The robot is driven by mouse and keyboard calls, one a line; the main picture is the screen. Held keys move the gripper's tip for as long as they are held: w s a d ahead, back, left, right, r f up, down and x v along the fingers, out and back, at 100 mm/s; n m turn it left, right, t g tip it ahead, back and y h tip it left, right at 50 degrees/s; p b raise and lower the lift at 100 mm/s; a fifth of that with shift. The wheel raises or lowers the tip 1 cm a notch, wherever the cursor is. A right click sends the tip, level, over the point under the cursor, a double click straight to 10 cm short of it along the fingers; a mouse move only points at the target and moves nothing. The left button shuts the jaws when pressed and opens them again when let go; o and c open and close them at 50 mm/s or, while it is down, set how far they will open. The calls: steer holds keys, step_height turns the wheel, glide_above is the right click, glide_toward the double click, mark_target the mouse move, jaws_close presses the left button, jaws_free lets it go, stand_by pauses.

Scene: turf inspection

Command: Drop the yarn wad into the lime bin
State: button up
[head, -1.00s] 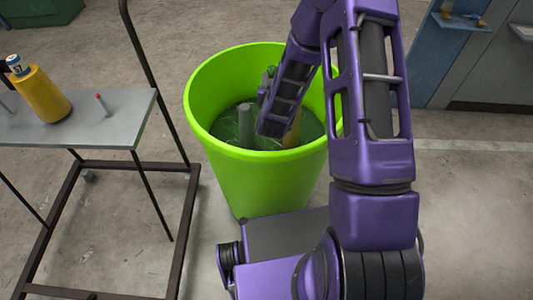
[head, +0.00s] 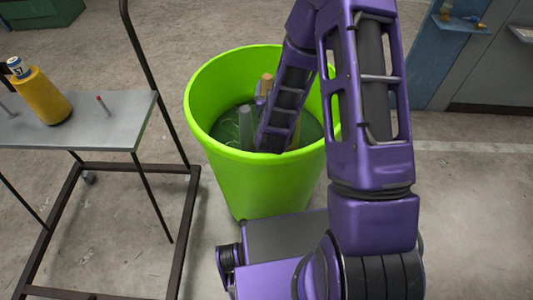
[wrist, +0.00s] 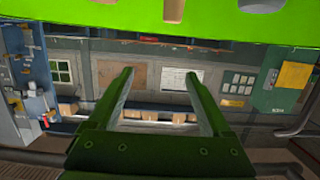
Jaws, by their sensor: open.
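The lime bin (head: 250,180) stands upright on the floor in the middle of the head view. My purple arm reaches over its rim, its lower part in front of the opening. A grey cylinder (head: 246,125) and a tan piece (head: 267,84) show inside, beside my arm; I cannot tell what they are. I cannot make out the yarn wad in either view. In the wrist view my gripper (wrist: 160,76) is open, its two fingers apart with nothing between them. In the head view I cannot make it out clearly. Bright green spans the wrist view's top, probably the bin.
A grey table (head: 75,125) on a dark metal frame stands left of the bin, holding a yellow bottle (head: 40,95) and a small red-tipped peg (head: 103,106). A blue cabinet (head: 445,50) stands at the back right. Bare concrete floor lies right of my arm.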

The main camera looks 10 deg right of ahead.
steer(key=p+v, duration=0.8)
steer(key=v, duration=0.5)
steer(key=shift+s+r, duration=0.1)
steer(key=shift+a, duration=0.1)
